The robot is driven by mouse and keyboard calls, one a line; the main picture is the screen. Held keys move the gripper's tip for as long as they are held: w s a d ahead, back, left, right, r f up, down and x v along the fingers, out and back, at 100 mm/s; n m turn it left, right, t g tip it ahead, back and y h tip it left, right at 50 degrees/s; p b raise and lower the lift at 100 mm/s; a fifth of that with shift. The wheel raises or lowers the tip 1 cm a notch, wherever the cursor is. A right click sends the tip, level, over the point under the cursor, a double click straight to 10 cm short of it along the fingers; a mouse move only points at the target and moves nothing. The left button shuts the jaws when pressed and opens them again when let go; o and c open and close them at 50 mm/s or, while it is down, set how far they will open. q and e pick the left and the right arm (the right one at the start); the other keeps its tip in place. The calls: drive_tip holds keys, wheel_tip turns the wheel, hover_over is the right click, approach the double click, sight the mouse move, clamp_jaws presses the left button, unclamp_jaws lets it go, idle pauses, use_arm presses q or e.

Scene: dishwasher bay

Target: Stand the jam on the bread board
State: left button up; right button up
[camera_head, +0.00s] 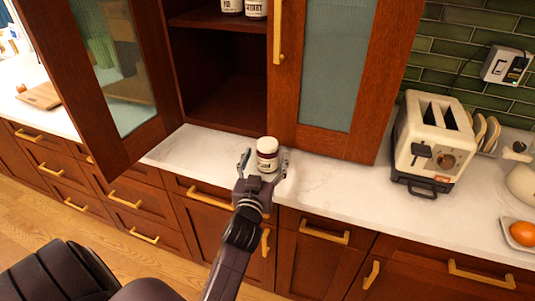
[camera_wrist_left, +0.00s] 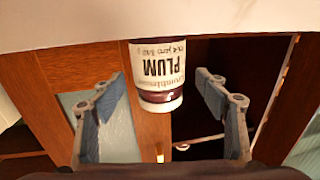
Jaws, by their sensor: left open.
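The jam (camera_head: 267,156) is a small jar with a white lid, a white label and dark contents. It stands upright on the white counter, in front of the cabinet. In the left wrist view the jam (camera_wrist_left: 158,75) appears upside down, with "PLUM" on its label. My left gripper (camera_head: 264,163) is open, with one finger on each side of the jar; gaps show between fingers and jar in the wrist view. A wooden board (camera_head: 38,96), probably the bread board, lies on the far-left counter with a small brownish item at its far end. My right gripper is out of view.
An open cabinet door (camera_head: 108,75) juts out over the counter between the jar and the board. A closed glass door (camera_head: 338,65) stands behind the jar. A toaster (camera_head: 432,145) and an orange (camera_head: 522,233) are to the right. Labelled jars (camera_head: 256,8) sit on the shelf.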

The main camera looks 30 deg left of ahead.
use_arm(q)
drive_tip(key=shift+x, duration=1.1)
drive_tip(key=shift+w+a, duration=0.1)
drive_tip(key=shift+w, duration=0.3)
drive_tip(key=shift+r, duration=0.1)
drive_tip(key=c, duration=1.7)
drive_tip(key=shift+r, duration=0.15)
clamp_jaws()
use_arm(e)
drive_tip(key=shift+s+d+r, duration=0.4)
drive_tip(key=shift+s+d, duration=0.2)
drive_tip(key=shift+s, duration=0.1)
